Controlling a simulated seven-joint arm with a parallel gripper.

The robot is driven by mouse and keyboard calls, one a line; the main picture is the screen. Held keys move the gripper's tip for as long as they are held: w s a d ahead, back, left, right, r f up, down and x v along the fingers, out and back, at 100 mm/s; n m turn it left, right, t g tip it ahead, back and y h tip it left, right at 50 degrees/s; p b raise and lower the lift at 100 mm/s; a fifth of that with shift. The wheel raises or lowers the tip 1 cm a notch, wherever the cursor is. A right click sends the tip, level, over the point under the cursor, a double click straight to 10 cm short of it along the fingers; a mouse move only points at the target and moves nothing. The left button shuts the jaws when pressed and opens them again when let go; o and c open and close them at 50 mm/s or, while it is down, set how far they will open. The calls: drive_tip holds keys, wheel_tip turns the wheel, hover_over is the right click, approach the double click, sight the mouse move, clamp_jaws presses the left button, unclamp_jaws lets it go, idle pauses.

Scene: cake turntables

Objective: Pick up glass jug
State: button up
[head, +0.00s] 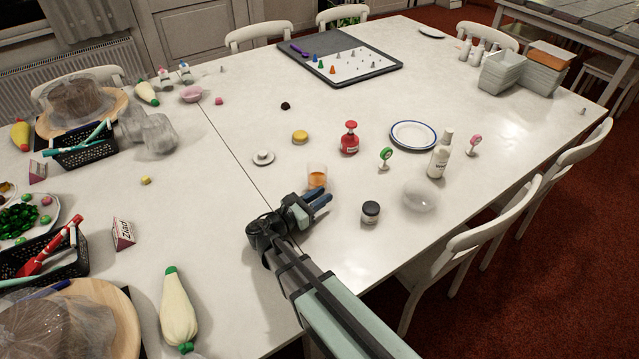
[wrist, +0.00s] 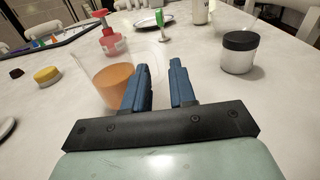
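A clear glass jug (head: 317,176) with orange contents stands upright on the white table, just beyond my gripper (head: 322,200) in the head view. In the wrist view the glass jug (wrist: 112,82) is at the left, close to the left finger, which overlaps its lower right edge. My gripper (wrist: 160,64) is low over the table. Its two blue fingers are apart with nothing between them. I cannot tell whether the left finger touches the glass.
A dark-lidded jar (head: 370,212) and a clear bowl (head: 420,196) stand to the right. A red pump bottle (head: 349,138), a yellow round item (head: 300,137) and a small white dish (head: 263,157) are beyond.

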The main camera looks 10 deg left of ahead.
drive_tip(key=shift+x, duration=3.15)
drive_tip(key=shift+c, duration=0.4)
clamp_jaws()
